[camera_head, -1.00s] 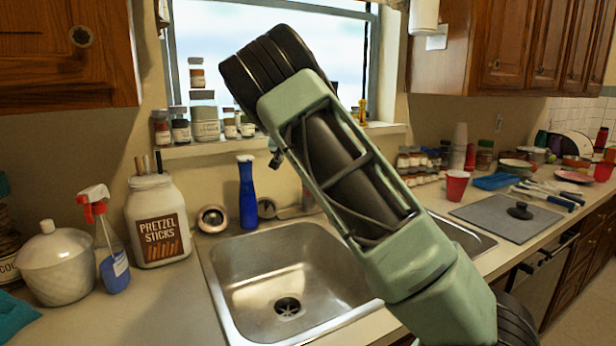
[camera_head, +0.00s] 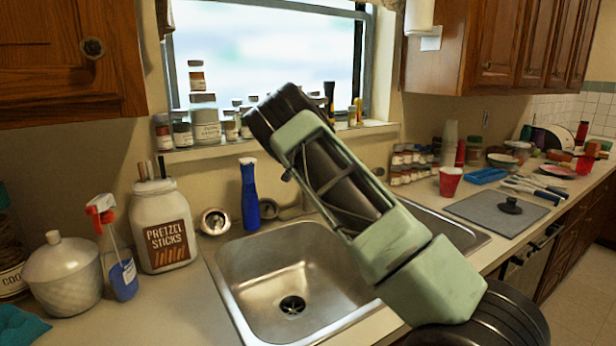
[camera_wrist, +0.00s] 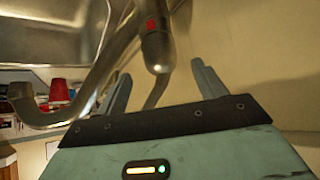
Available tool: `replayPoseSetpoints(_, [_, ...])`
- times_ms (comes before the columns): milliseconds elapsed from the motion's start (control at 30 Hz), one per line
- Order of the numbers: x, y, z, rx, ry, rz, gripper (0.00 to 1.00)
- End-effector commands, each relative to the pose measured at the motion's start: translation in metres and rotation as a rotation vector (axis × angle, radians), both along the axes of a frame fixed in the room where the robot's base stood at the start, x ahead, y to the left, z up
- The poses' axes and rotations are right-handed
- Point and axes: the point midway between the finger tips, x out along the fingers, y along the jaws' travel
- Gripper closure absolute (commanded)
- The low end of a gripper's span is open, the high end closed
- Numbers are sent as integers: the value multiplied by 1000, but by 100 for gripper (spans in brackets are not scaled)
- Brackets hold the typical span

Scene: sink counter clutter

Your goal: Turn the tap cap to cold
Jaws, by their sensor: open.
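The tap cap (camera_wrist: 155,45) is a rounded metal piece with a red mark, at the top middle of the wrist view. The curved metal spout (camera_wrist: 40,115) runs to its left. In the head view only a little of the tap (camera_head: 291,211) shows behind the sink, and my arm hides the rest. My gripper (camera_wrist: 161,70) is open in the wrist view, with one finger on each side of the cap's end in the picture. I see no clear contact between fingers and cap. The gripper itself is hidden in the head view.
The sink (camera_head: 255,270) lies below my arm. A blue bottle (camera_head: 249,195) and a pretzel jar (camera_head: 162,225) stand to the left. Spice jars (camera_head: 205,118) line the window sill. A red cup (camera_head: 450,181) and grey board (camera_head: 500,216) are on the right counter.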

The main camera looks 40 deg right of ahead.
Motion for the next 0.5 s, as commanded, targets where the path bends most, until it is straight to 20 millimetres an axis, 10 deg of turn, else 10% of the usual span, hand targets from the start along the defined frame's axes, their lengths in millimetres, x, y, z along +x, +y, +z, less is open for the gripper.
replayPoseSetpoints(500, [22, -37, -42, 0, -1, 1, 30])
